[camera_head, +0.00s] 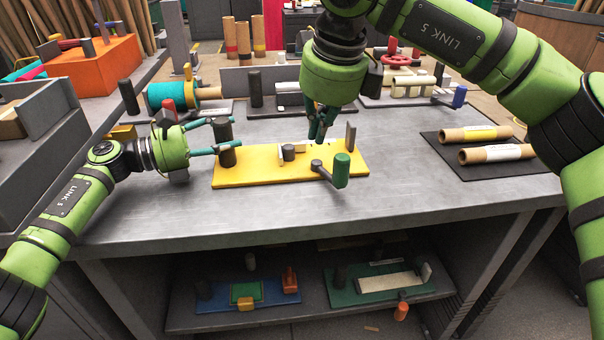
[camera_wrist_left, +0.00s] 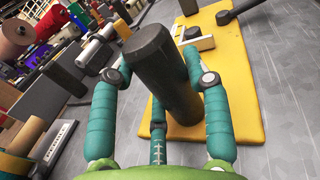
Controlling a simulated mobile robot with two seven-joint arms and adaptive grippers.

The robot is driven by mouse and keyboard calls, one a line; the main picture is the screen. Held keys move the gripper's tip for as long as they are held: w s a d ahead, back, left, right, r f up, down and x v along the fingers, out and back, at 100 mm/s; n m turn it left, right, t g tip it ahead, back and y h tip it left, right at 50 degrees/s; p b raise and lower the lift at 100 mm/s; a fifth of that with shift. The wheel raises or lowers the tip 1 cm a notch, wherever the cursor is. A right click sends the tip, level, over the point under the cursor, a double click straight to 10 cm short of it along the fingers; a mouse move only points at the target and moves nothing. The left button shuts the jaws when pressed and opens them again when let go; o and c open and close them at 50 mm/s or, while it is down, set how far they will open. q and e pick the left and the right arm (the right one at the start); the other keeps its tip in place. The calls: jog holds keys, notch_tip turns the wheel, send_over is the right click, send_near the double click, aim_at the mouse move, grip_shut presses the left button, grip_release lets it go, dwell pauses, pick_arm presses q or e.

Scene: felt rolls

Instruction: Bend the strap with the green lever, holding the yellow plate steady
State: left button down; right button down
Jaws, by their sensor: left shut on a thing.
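The yellow plate (camera_head: 262,176) lies flat on the grey table and also shows in the left wrist view (camera_wrist_left: 238,85). A dark grey post (camera_head: 223,131) stands at its left end. My left gripper (camera_head: 233,135) is shut around this post (camera_wrist_left: 165,75), with teal fingers on both sides. The green lever handle (camera_head: 341,171) stands at the plate's front right, on a dark arm. A short pale piece, probably the strap (camera_head: 303,153), is beside a small grey peg (camera_head: 288,152). My right gripper (camera_head: 320,126) points down over the plate's back edge; its finger gap is unclear.
Cardboard rolls (camera_head: 490,153) lie on a dark mat at the right. Other fixtures, one with a blue handle (camera_head: 460,96), line the table's back. An orange box (camera_head: 95,68) stands at the left. The table front is clear.

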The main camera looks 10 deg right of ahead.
pick_arm(q)
jog(key=shift+f, duration=0.1)
dwell(0.3)
grip_release()
dwell(0.6)
jog(key=shift+r, duration=0.25)
